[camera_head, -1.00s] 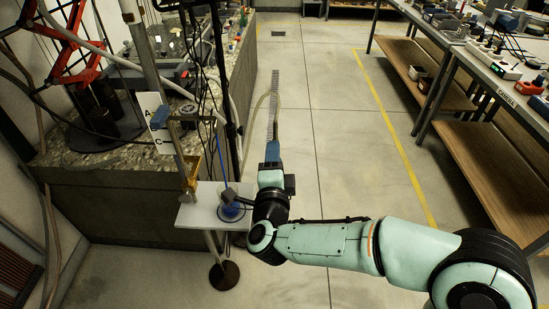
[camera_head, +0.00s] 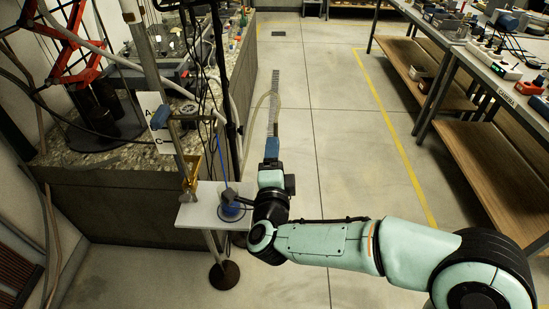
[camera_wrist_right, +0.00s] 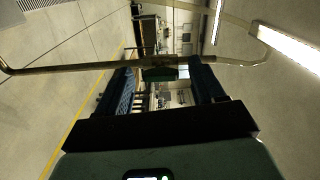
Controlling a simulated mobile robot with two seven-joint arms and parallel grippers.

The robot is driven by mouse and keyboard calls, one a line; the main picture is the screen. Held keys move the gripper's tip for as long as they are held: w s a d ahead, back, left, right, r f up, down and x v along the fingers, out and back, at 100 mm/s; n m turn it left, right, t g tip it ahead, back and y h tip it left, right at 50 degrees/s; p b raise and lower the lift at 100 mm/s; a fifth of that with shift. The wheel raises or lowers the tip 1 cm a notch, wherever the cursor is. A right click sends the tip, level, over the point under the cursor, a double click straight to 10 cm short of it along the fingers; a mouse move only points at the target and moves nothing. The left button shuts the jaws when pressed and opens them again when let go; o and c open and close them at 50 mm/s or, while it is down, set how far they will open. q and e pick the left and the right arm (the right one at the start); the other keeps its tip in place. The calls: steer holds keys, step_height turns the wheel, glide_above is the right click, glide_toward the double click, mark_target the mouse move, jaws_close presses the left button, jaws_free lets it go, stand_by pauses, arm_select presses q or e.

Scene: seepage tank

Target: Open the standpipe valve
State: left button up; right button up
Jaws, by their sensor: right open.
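My right gripper (camera_head: 272,150) points away from me, just right of the tank bench, beside a pale curved tube (camera_head: 251,118) and an upright graduated strip (camera_head: 274,100). In the right wrist view its blue fingers (camera_wrist_right: 162,80) are apart. A small green piece (camera_wrist_right: 160,74), which looks like a valve handle, shows in the gap between them, on a tube (camera_wrist_right: 75,69) that crosses the view. I cannot tell whether the fingers touch it. In the head view the gripper hides this green piece. My left gripper is not in view.
The stone-topped tank bench (camera_head: 130,195) stands at the left. A white shelf (camera_head: 195,212) on a stand carries a blue pot (camera_head: 231,210), close left of my right wrist. Long workbenches (camera_head: 500,65) line the right. The floor between is clear.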

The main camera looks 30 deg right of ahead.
steer(key=v, duration=1.3)
steer(key=shift+s+a, duration=0.15)
steer(key=shift+f, duration=0.1)
